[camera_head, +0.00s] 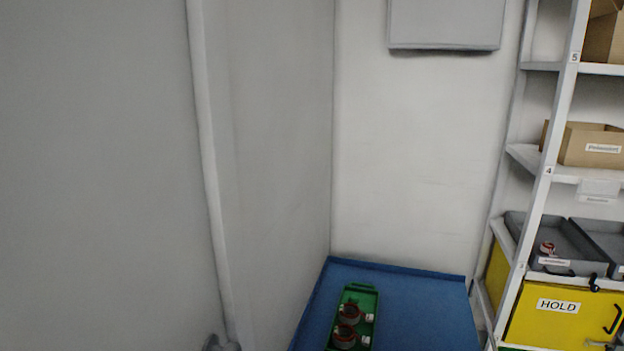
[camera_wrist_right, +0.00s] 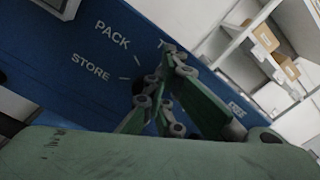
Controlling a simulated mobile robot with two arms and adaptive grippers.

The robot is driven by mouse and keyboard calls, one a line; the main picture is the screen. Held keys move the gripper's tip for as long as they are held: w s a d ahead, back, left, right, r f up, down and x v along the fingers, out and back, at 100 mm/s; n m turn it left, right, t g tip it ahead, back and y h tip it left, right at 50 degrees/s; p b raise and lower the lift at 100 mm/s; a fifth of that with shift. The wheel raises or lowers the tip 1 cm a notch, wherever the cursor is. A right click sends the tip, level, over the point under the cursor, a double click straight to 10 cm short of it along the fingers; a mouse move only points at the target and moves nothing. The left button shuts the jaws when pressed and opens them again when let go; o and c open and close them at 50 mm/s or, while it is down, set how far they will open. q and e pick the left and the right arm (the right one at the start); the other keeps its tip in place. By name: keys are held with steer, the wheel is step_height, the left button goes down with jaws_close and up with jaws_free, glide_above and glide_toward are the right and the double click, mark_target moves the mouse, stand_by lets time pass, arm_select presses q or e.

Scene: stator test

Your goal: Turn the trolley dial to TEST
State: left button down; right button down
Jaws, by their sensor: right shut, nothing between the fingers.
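In the right wrist view the blue trolley panel (camera_wrist_right: 60,45) carries the white words PACK (camera_wrist_right: 112,35) and STORE (camera_wrist_right: 90,67), with short tick marks beside them. Part of another white marking shows at the fingertips; I cannot read it. A dark piece (camera_wrist_right: 138,87), possibly the dial's edge, shows beside my right gripper (camera_wrist_right: 168,52). The rest of the dial is hidden behind the fingers, so its setting and any contact cannot be told. My right gripper is shut with nothing between its fingers. My left gripper is not recognisable in either view.
The blue trolley top (camera_head: 420,310) holds a green tray (camera_head: 361,289) with red-ringed parts (camera_head: 345,336). A white shelf rack (camera_head: 548,180) with boxes and a yellow HOLD bin (camera_head: 545,325) stands at the right. A grey wall is close on the left.

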steer(key=shift+r+b+v, duration=0.15)
steer(key=shift+v, duration=0.85)
steer(key=shift+r+b+v, duration=0.15)
steer(key=shift+b+v, duration=0.05)
steer(key=shift+v, duration=0.75)
steer(key=shift+r+b+v, duration=0.15)
steer(key=shift+r+v, duration=0.05)
steer(key=shift+v, duration=0.8)
steer(key=shift+a, duration=0.1)
